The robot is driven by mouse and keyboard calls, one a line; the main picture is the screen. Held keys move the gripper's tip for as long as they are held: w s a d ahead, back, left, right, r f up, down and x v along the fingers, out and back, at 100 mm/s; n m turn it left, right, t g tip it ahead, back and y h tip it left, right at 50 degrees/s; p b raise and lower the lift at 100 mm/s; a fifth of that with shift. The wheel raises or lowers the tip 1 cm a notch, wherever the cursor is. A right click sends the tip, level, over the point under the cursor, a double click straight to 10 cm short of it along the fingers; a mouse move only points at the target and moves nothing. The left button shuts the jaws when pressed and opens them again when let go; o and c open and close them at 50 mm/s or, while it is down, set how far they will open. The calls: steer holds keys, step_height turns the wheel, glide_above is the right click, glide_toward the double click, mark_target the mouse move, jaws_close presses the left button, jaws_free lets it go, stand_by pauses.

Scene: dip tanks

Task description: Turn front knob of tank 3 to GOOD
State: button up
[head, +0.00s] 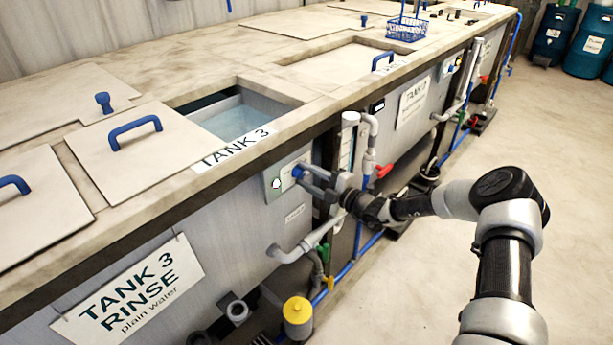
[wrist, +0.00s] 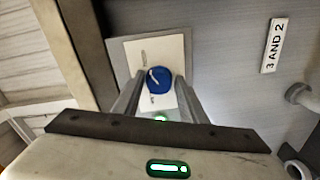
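The front knob of tank 3 is a blue round knob (head: 297,171) on a pale plate (head: 272,183) on the tank's front wall, below the "TANK 3" label (head: 236,147). In the wrist view the blue knob (wrist: 159,80) has a white pointer line toward its upper left. Small marks sit on the plate above and below it, too small to read. My gripper (head: 306,177) is at the plate, and its fingers (wrist: 159,88) stand one on each side of the knob. Narrow gaps seem to show beside it, so the fingers look open around it.
Grey pipes (head: 290,252), a red valve handle (head: 385,170) and a yellow-topped canister (head: 297,312) are near my arm. Tank 3's opening (head: 235,115) shows water above. The floor at right is clear.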

steer(key=shift+o, duration=0.9)
steer(key=v, duration=1.7)
steer(key=shift+d+p, duration=0.2)
steer(key=shift+p, duration=0.15)
steer(key=shift+s+f, duration=0.1)
